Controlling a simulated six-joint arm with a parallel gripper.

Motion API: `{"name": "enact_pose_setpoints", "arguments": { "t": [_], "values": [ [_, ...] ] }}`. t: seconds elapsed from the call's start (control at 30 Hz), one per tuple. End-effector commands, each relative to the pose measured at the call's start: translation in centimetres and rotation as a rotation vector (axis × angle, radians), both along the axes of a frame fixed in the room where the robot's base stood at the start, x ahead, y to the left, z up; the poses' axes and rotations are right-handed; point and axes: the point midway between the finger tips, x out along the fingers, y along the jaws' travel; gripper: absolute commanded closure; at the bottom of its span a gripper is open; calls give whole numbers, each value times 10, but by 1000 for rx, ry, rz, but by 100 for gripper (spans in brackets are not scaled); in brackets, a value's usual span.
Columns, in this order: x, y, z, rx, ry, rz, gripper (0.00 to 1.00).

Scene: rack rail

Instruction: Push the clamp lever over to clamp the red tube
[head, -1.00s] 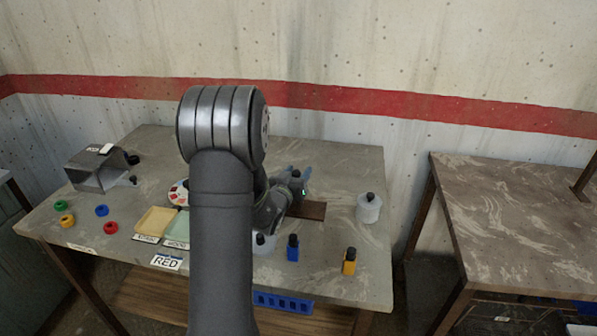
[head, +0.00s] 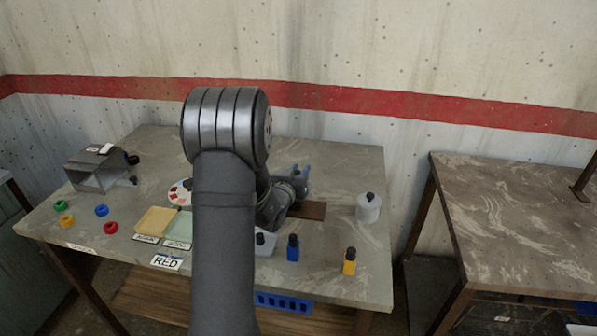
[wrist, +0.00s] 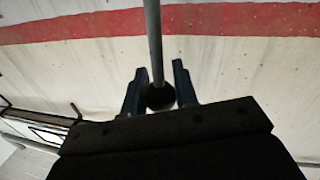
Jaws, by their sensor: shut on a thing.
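My gripper (wrist: 158,88) shows in the wrist view as two blue fingers on either side of a grey rod (wrist: 153,40) with a dark round end. The rod looks like the clamp lever, and the fingers are shut on it near that end. In the head view my gripper (head: 301,171) is small, beyond my arm, above the back of the table. The lever cannot be made out there. I cannot see the red tube or the clamp body in either view; my arm hides part of the table.
A brown board (head: 308,210) lies right of my wrist. A white bottle (head: 368,208), a blue bottle (head: 293,248) and a yellow bottle (head: 349,262) stand on the grey table (head: 345,170). A RED label (head: 166,262) is at the front. Coloured rings and a metal box (head: 98,168) are left.

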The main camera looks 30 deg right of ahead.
Motion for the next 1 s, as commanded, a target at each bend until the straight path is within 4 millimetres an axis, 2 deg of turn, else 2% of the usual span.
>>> {"name": "enact_pose_setpoints", "arguments": {
  "t": [0.47,1.0],
  "values": [
    [-23,-23,-6,222,-222,-3,100],
    [-51,-50,-35,564,-565,-3,100]
  ]
}}
